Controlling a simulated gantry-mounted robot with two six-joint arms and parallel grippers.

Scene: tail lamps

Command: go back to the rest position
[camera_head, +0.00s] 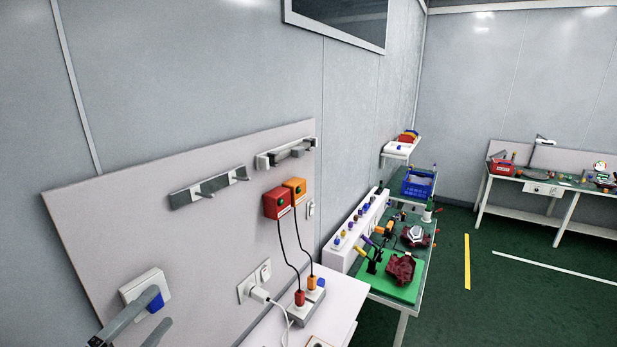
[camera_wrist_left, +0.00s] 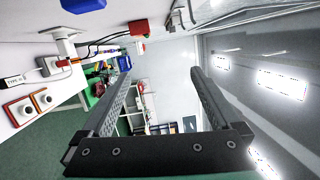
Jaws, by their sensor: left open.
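My left gripper (camera_head: 160,311) comes in at the bottom left of the head view, with its two grey fingers apart. In the left wrist view its fingers (camera_wrist_left: 160,73) are spread wide with nothing between them. In the head view one fingertip overlaps the blue part (camera_head: 155,301) of a white wall socket (camera_head: 138,287); I cannot tell if they touch. My right gripper is not in view.
A red box (camera_head: 276,204) and an orange box (camera_head: 295,188) hang on the pale wall board (camera_head: 95,220), their black cords running down to a power strip (camera_head: 306,305). A workbench with a green mat (camera_head: 375,284) stands to the right. Open floor (camera_head: 480,310) lies beyond.

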